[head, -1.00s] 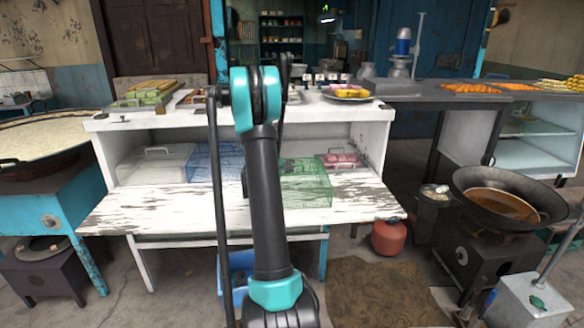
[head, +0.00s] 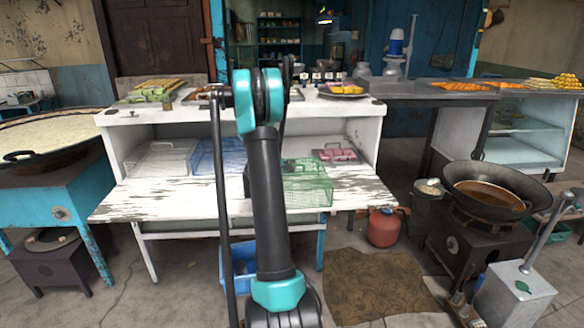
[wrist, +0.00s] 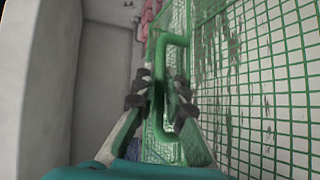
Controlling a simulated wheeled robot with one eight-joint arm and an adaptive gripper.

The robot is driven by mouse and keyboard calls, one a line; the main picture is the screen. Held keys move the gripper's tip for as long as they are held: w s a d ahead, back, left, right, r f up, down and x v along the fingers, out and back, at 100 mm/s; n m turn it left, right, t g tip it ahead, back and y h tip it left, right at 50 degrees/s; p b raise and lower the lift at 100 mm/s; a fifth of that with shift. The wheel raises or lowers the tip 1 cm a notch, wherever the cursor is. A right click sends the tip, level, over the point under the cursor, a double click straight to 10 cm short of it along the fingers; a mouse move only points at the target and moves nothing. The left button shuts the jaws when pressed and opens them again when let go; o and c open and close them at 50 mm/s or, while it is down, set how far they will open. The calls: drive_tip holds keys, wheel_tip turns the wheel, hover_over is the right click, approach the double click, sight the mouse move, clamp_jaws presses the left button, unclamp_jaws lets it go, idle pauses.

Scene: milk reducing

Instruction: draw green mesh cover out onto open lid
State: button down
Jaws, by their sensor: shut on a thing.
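The green mesh cover (head: 308,187) sits on the white, worn open lid (head: 160,199) of the cabinet in the head view. Its near edge is close to the lid's front edge, and its far end is by the compartment mouth. In the wrist view its green mesh (wrist: 250,85) fills the right side. My gripper (wrist: 164,92) is shut on the cover's green handle (wrist: 178,60), one finger on each side.
A blue mesh cover (head: 218,157) and a clear cover (head: 160,158) stand to the left. A wok (head: 490,192) and a red gas cylinder (head: 383,227) are at the right.

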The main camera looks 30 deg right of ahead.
drive_tip(key=c, duration=1.5)
unclamp_jaws()
drive_tip(key=v, duration=1.2)
drive_tip(key=shift+f, duration=0.1)
